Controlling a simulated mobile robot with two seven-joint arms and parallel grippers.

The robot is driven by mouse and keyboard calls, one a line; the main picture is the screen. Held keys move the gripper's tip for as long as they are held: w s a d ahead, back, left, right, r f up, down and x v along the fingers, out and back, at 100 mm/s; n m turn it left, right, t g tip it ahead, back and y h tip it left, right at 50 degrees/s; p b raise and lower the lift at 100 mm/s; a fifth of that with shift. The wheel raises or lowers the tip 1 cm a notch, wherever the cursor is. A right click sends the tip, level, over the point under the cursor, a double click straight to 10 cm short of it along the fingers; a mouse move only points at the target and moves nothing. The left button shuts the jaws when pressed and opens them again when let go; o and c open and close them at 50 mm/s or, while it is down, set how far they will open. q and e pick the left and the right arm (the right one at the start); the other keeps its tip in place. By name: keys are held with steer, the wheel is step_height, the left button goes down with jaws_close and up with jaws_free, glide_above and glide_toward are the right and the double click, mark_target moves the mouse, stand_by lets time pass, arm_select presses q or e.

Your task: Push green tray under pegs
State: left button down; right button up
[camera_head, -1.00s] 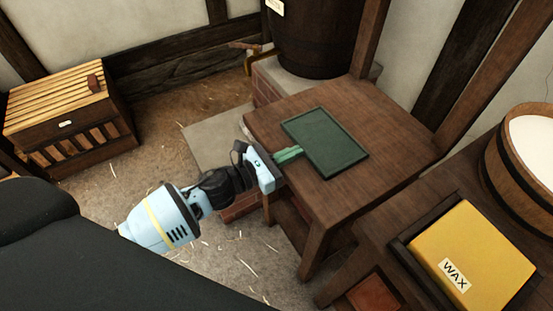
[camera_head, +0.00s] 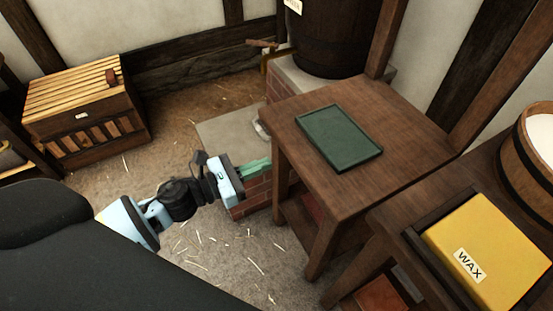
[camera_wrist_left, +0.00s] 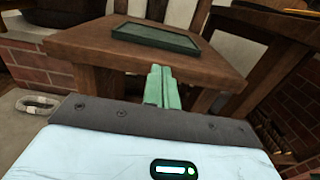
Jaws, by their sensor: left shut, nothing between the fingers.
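The green tray (camera_head: 339,138) is a flat, dark green rectangle with a low rim. It lies on top of the wooden table (camera_head: 405,140), towards its left side. My left gripper (camera_head: 262,166) is shut and empty, with its green fingers just left of the table and apart from the tray. In the left wrist view the shut fingers (camera_wrist_left: 160,86) point at the table's front edge, with the tray (camera_wrist_left: 157,38) beyond and above them. I cannot make out any pegs. My right gripper is not in view.
A yellow wax block (camera_head: 484,250) sits in a dark holder at the lower right, beside a wooden bucket (camera_head: 525,165). A barrel (camera_head: 335,40) stands on a brick-sided base behind the table. A slatted crate (camera_head: 85,105) is at the left. Straw-strewn floor lies open between.

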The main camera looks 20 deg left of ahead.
arm_select(q)
steer(key=shift+v, duration=0.9)
steer(key=s+f+n+g+y, duration=0.1)
steer(key=s+f+n+y, duration=0.3)
steer(key=s+f+n, duration=0.65)
steer(key=s+f+n+g+y, duration=0.1)
steer(key=s+f+n+y, duration=0.4)
steer(key=n, duration=1)
steer(key=s+d+f+n+g, duration=0.1)
steer(key=s+f+n+g, duration=0.1)
steer(key=s+n, duration=0.6)
steer(key=s+d+f+n+g, duration=0.1)
steer(key=s+f+n+g, duration=0.2)
steer(key=s+n, duration=0.5)
steer(key=s+g, duration=0.1)
steer(key=s, duration=0.4)
steer(key=shift+s+d+f, duration=0.2)
steer(key=shift+d+f, duration=0.05)
